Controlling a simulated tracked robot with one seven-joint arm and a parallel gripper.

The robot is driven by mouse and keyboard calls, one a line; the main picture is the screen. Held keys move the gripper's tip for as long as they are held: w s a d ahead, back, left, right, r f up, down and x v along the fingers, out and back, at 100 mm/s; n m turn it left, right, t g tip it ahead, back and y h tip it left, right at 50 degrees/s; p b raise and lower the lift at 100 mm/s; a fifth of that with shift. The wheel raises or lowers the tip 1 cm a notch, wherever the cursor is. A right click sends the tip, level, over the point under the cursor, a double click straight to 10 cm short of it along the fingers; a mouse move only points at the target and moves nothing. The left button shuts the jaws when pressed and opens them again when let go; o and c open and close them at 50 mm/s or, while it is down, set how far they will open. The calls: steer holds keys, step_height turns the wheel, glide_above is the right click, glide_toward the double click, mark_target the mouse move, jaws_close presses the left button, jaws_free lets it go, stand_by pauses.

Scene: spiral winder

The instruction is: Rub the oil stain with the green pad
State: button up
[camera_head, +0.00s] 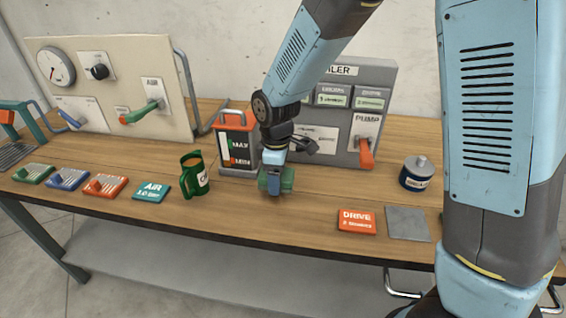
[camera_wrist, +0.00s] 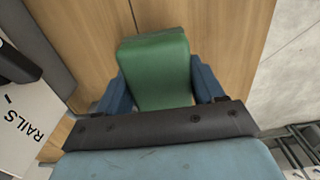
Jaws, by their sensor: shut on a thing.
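The green pad (camera_wrist: 157,68) is between the two blue fingers of my gripper (camera_wrist: 162,85) in the wrist view. My gripper is shut on it. In the head view the green pad (camera_head: 286,180) shows at the end of my gripper (camera_head: 272,182), low over the middle of the wooden table, in front of the grey panel. I cannot tell whether the pad touches the table. No oil stain can be made out in either view; the pad and gripper may hide it.
A red-topped MAX/MIN container (camera_head: 237,140) stands just left of my gripper, with a green cup (camera_head: 194,176) farther left. An orange DRIVE card (camera_head: 356,221) and a grey plate (camera_head: 408,223) lie at right. A dark can (camera_head: 417,174) stands behind them. Table between cup and DRIVE card is mostly clear.

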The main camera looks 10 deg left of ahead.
mark_target(286, 175)
steer(key=shift+a+r, duration=0.1)
steer(key=shift+r, duration=2.05)
steer(key=shift+s+d+f, duration=0.3)
steer(key=shift+s+d, duration=0.2)
steer(key=shift+s, duration=0.2)
steer(key=shift+w+d, duration=0.3)
steer(key=shift+d, duration=0.15)
steer(key=shift+w+d, duration=0.2)
steer(key=shift+d, duration=0.2)
